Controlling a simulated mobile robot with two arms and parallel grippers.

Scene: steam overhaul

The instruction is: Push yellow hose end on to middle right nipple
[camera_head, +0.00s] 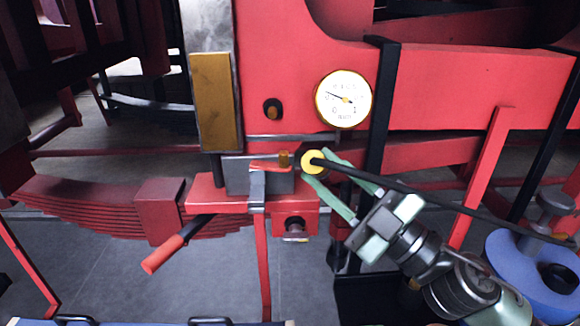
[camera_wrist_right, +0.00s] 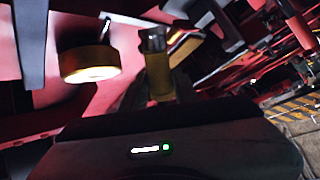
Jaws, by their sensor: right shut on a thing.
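The yellow hose end (camera_head: 313,161) is a yellow ring on a black hose (camera_head: 440,203). My right gripper (camera_head: 316,168) is shut on it, with pale green fingers on either side. A brass nipple (camera_head: 284,158) on the grey block (camera_head: 240,176) lies just left of the hose end. A small gap seems to separate them; the depth between them is unclear. In the right wrist view a brass-coloured cylinder (camera_wrist_right: 155,62) stands near the middle; I cannot tell whether it is the nipple or the hose end. My left gripper is not in view.
A pressure gauge (camera_head: 343,99) is above right of the hose end. A dark fitting (camera_head: 272,108) sits on the red plate. A red-handled lever (camera_head: 165,253) is below left. A black upright bar (camera_head: 379,120) stands close to my right gripper. A blue disc (camera_head: 515,280) is at right.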

